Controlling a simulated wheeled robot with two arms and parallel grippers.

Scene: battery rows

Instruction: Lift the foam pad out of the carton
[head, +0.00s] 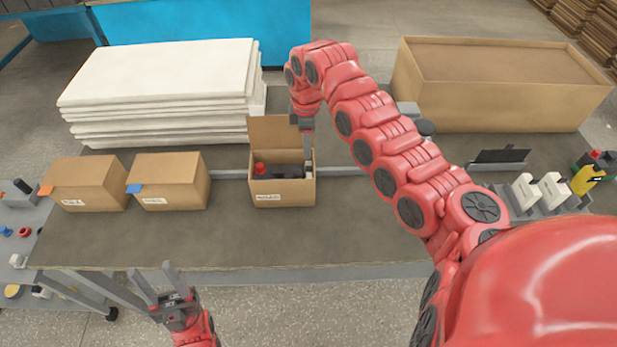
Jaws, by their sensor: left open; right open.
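An open carton (283,195) with a raised back flap stands in the middle of the table. Inside it show dark shapes and a red part (260,169); I cannot make out a foam pad there. A stack of white foam-like slabs (160,80) lies at the back left. My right gripper (307,150) points down at the open carton's right side, its fingers partly inside or just over it; whether it touches anything is unclear. My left gripper (157,279) is open and empty in front of the table's front edge, at lower left.
Two closed cartons (85,185) (168,182) stand left of the open one. A large brown box (500,95) stands at the back right. White and dark parts (527,190) sit at the right edge. A side surface (20,235) with small parts is at far left. The front table strip (240,235) is clear.

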